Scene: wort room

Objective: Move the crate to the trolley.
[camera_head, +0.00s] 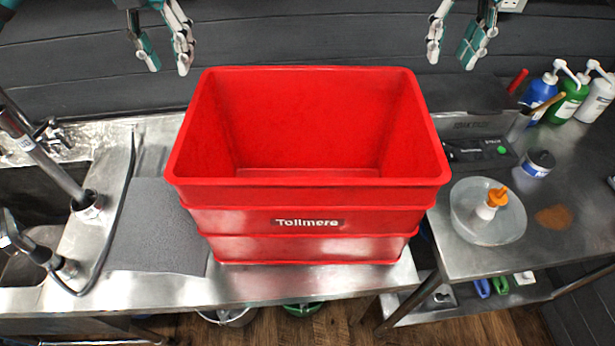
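The red crate (308,247) stands upright on the steel counter (240,285), with "Tollmere" on its near side. Its inside looks empty. My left gripper (168,66) is open and empty, above and behind the crate's far left corner. My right gripper (452,58) is open and empty, above and behind the far right corner. Both are apart from the crate. I see no trolley that I can name with certainty; a steel table (470,262) with a lower shelf stands at the right.
A sink with taps (88,205) and a grey mat (160,235) lie left of the crate. The right table bears a bowl with an orange-capped bottle (488,208), a jar (537,163), a scale (480,150) and pump bottles (568,98). Buckets (302,309) stand below the counter.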

